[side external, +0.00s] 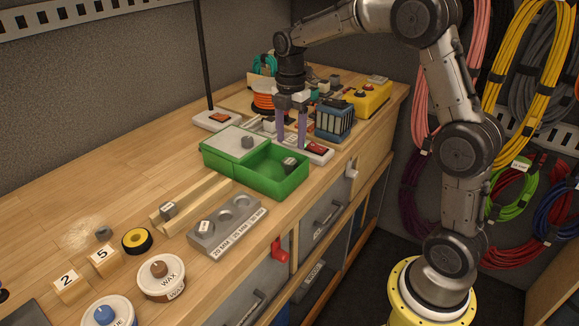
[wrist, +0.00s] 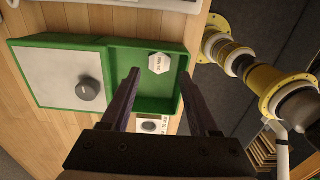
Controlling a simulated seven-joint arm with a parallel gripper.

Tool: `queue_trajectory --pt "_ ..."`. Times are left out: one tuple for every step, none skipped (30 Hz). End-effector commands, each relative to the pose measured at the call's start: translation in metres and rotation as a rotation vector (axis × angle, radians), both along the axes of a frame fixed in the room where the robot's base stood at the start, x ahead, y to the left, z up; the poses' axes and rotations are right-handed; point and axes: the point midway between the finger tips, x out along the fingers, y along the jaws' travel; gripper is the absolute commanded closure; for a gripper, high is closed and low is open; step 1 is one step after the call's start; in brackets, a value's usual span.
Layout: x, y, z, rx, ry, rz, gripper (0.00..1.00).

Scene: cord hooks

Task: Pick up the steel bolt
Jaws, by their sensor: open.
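My gripper (side external: 291,143) points down above the far end of the green box (side external: 265,184); its two fingers are apart with nothing between them. In the wrist view the fingertips (wrist: 158,78) reach over the open compartment of the green box (wrist: 150,107). A light hexagonal piece with a small label (wrist: 159,63), which looks like a bolt head, lies in that compartment. It also shows as a grey labelled piece (side external: 289,165) in the side view. I cannot tell whether it has a shank. Similar grey labelled pieces sit in a wooden channel (side external: 168,210) and on a grey gauge block (side external: 204,227).
A grey lid with a round knob (side external: 247,142) covers the box's other half. A power strip with a red switch (side external: 316,151), a blue rack (side external: 334,119) and a yellow button box (side external: 367,98) stand near the gripper.

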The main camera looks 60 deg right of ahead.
Motion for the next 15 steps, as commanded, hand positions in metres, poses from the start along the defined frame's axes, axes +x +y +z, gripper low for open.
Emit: queue_trajectory --pt "0.0 0.0 -0.009 0.001 0.004 0.0 0.39" --pt "0.0 0.0 -0.012 0.001 0.003 0.0 0.39" --pt "0.0 0.0 -0.017 0.0 0.002 0.0 0.39" --pt "0.0 0.0 -0.019 0.0 0.002 0.0 0.39" --pt "0.0 0.0 -0.022 0.0 0.001 0.0 0.39" --pt "0.0 0.0 -0.024 0.0 0.0 0.0 0.39" --pt "0.0 0.0 -0.025 0.0 0.0 0.0 0.39" --pt "0.0 0.001 -0.026 0.0 0.0 0.0 0.39" --pt "0.0 0.001 -0.029 0.0 0.001 0.0 0.39" --pt "0.0 0.001 -0.032 0.0 0.001 0.0 0.39" --pt "0.0 0.002 -0.035 0.0 0.001 0.0 0.39" --pt "0.0 0.003 -0.04 0.001 0.003 0.001 0.39" --pt "-0.001 0.003 -0.045 0.001 0.003 0.001 0.39" --pt "0.0 0.004 -0.05 0.001 0.003 0.0 0.39" --pt "0.0 0.005 -0.055 0.001 0.002 0.0 0.39"
